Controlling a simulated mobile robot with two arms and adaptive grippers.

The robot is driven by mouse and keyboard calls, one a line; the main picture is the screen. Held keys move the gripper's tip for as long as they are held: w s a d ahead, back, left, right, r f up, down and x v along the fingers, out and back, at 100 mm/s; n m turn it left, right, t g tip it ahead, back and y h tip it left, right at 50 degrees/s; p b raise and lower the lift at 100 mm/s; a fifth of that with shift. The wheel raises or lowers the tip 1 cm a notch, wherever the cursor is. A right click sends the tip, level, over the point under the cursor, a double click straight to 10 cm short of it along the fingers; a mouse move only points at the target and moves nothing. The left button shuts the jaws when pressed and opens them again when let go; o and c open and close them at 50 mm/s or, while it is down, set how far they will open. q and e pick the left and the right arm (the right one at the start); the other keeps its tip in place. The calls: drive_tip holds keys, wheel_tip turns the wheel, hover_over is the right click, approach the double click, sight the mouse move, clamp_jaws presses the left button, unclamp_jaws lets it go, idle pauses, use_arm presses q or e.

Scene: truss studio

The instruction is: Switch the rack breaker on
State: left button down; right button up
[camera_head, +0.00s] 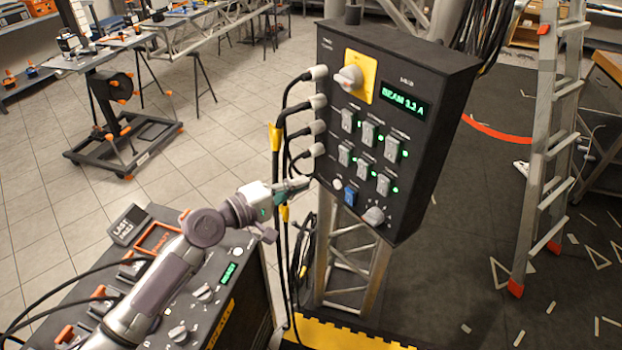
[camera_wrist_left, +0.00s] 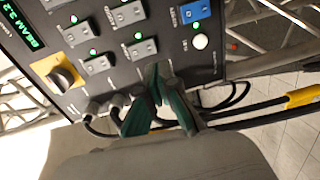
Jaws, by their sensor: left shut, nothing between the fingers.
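A black control box (camera_head: 411,65) hangs on the truss. It carries a rotary switch (camera_head: 349,78) on a yellow plate, a green display reading "BEAM 3.2 A" (camera_head: 403,104), several grey switches with lit green lamps, a blue switch (camera_head: 350,195), a white button (camera_head: 337,184) and a grey knob (camera_head: 374,215). Labels are too small to tell which is the rack breaker. My left gripper (camera_head: 305,184) is shut and empty, just left of the box's lower left edge. In the left wrist view, its green fingertips (camera_wrist_left: 158,72) meet before the panel, near the cable plugs; the blue switch (camera_wrist_left: 195,11) and white button (camera_wrist_left: 200,41) are at upper right.
Black cables with yellow sleeves (camera_head: 275,137) hang beside my left gripper. A second console (camera_head: 249,283) with a green display stands below my left arm. A ladder (camera_head: 553,130) stands at right, and a wheeled stand (camera_head: 108,148) at left.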

use_arm(q)
drive_tip(key=s+a+f+m+g+y+b, duration=0.3)
drive_tip(key=s+f+m, duration=0.4)
drive_tip(key=s+f, duration=0.75)
drive_tip(key=s+a+f+m+g+y+p, duration=0.1)
drive_tip(key=s+a+f+g+y, duration=0.15)
drive_tip(key=s+a+y, duration=0.4)
drive_tip(key=s+a+f+m+g+y, duration=0.15)
drive_tip(key=s+a+f+y, duration=0.25)
drive_tip(key=s+a, duration=0.6)
wheel_tip(320, 180, down, 27)
drive_tip(key=s+d+g, duration=0.1)
drive_tip(key=s+d, duration=0.2)
drive_tip(key=s+a+f+g, duration=0.1)
drive_tip(key=s+a+f, duration=0.2)
drive_tip(key=s+f, duration=1.2)
drive_tip(key=shift+s+f, duration=0.25)
drive_tip(key=shift+s, duration=0.25)
use_arm(e)
drive_tip(key=d+f, duration=0.1)
drive_tip(key=w+d+f, duration=0.1)
drive_tip(key=f, duration=0.1)
drive_tip(key=shift+f, duration=0.15)
